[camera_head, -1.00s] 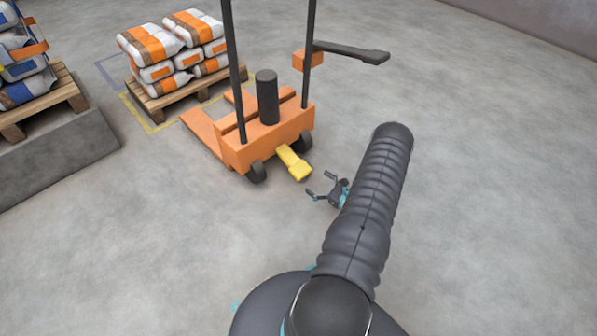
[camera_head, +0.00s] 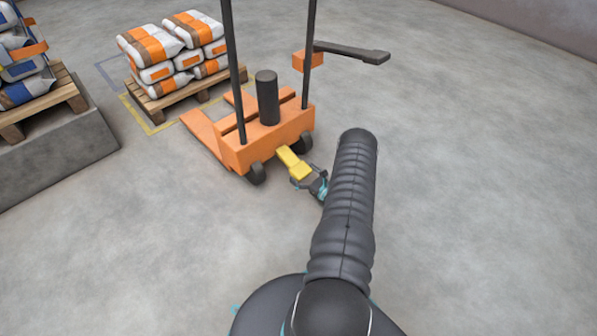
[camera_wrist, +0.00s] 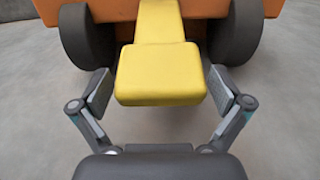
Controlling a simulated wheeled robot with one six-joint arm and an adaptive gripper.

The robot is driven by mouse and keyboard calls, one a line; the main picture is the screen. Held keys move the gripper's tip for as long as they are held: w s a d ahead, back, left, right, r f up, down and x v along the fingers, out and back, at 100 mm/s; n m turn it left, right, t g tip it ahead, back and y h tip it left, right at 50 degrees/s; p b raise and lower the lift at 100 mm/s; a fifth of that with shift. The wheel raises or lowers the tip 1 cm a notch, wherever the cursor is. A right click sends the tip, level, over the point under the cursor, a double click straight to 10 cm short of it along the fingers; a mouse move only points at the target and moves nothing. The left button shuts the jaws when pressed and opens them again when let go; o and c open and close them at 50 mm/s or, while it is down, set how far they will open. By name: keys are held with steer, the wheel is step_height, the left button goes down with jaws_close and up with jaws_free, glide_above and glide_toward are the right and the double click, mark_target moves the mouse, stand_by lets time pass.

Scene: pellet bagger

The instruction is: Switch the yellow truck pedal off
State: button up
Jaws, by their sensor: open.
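The yellow pedal (camera_head: 295,164) sticks out low from the front of the orange pallet truck (camera_head: 270,130), between its two dark wheels. My gripper (camera_head: 302,183) is at the pedal's outer end in the head view, partly hidden by the pedal. In the wrist view the pedal (camera_wrist: 157,72) fills the upper middle, with its wide end nearest me. My gripper (camera_wrist: 158,90) is open, one finger on each side of the pedal's end, with visible gaps. Whether the pedal is raised or pressed I cannot tell.
A pallet of orange and white bags (camera_head: 172,55) stands behind the truck. Another loaded pallet (camera_head: 35,95) rests on a grey block (camera_head: 60,150) at the left. The truck's dark handle (camera_head: 350,52) juts right above the floor.

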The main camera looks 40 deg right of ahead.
steer(key=shift+w+a, duration=0.1)
steer(key=shift+w, duration=0.9)
